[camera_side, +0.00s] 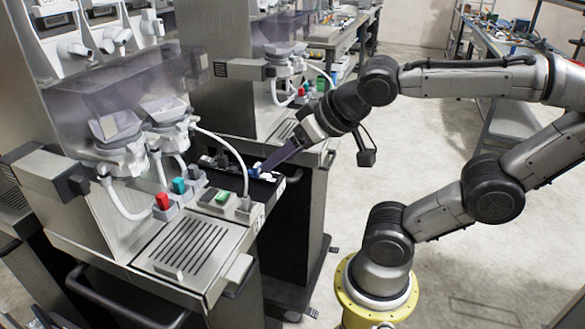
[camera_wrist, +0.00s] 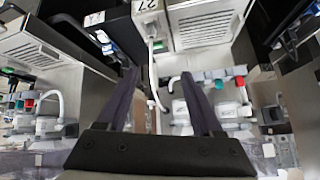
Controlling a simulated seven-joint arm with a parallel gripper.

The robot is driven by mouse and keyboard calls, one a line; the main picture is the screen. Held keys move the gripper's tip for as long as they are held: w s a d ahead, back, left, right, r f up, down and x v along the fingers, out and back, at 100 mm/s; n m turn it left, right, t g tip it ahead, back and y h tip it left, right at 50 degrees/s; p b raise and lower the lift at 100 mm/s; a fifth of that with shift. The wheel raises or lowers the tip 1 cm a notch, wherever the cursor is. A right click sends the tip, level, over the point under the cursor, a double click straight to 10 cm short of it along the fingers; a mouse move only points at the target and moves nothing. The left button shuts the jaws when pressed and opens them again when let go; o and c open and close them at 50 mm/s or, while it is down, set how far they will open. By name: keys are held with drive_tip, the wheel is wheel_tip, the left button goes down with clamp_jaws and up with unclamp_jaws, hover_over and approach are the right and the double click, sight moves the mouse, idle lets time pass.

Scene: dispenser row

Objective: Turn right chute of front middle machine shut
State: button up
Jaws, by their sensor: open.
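The nearest large machine (camera_side: 100,60) in the side view seems to be the front middle one; I cannot be sure. Two white chutes with grey hoppers hang under its clear purple bin: a left chute (camera_side: 120,150) and a right chute (camera_side: 168,122). Whether each is turned open or shut is not clear. My gripper (camera_side: 270,166) points down and left over a dark recess right of the chutes, apart from them. In the wrist view my gripper (camera_wrist: 160,84) is open, its two dark fingers apart with nothing held. A white hose shows between them.
A red switch (camera_side: 163,201), a teal switch (camera_side: 180,186) and a grille (camera_side: 182,247) sit below the chutes. A white hose (camera_side: 222,142) arches between the chutes and my gripper. Small blue and white parts lie by the fingertips. Another machine (camera_side: 235,70) stands behind.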

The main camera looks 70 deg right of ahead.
drive_tip(key=shift+s+a+f+n+g+y, duration=0.15)
drive_tip(key=shift+s+a+f+n+g, duration=0.15)
drive_tip(key=shift+s+f, duration=0.2)
drive_tip(key=shift+s+a+f+n+g+y, duration=0.15)
drive_tip(key=shift+s+a+f+n+g, duration=0.05)
drive_tip(key=shift+s+f+n+g, duration=0.25)
